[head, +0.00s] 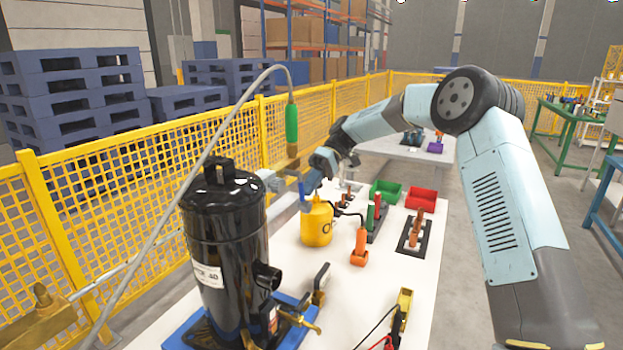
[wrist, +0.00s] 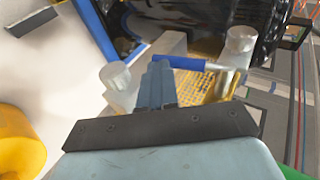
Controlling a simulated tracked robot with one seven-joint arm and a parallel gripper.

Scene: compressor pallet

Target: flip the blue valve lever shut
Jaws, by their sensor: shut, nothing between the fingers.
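The blue valve lever (wrist: 190,65) lies across the wrist view, pointing left from the pale valve body (wrist: 240,45). In the head view the blue lever (head: 303,194) is a small upright strip beside my gripper (head: 312,188), right of the black compressor (head: 222,225). My gripper (wrist: 158,72) has its fingers together and empty. Its tips are at the lever's left end in the wrist view; I cannot tell whether they touch it. The grey valve fitting (head: 270,181) is partly hidden behind the compressor.
A yellow can (head: 317,224) stands on the white table (head: 380,285) just below my gripper. A grey hose with a green handle (head: 291,122) arches over the compressor. Green (head: 386,191) and red (head: 421,198) bins stand farther back. A yellow fence (head: 130,165) runs behind.

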